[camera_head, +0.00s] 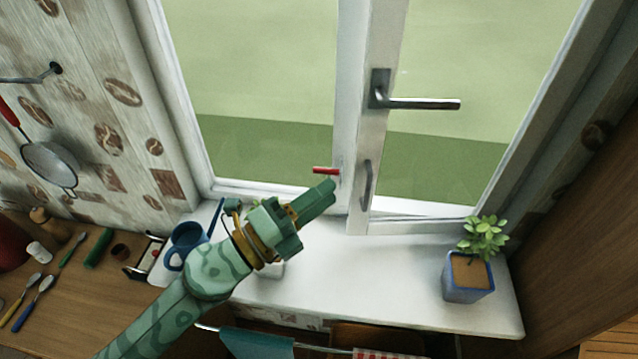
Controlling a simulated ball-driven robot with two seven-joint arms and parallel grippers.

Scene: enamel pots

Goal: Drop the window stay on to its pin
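A short red bar (325,170) shows at the lower window frame, just above my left fingertips; it may be part of the window stay, but I cannot tell for sure. No pin can be made out. My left gripper (318,200) reaches in over the sill, with its green fingers pointing up and right towards the window's central upright. The fingers look close together from this side, and I cannot tell whether they are open or hold anything. The casement (369,140) carries a dark lever handle (415,102) and a grey pull handle (367,186). My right gripper is not in view.
The white sill (400,275) is clear in the middle. A potted plant (468,277) stands at its right end. A blue mug (187,243) stands left of my arm. Spoons and small items lie on the wooden counter (75,310). A pan (50,163) hangs on the left wall.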

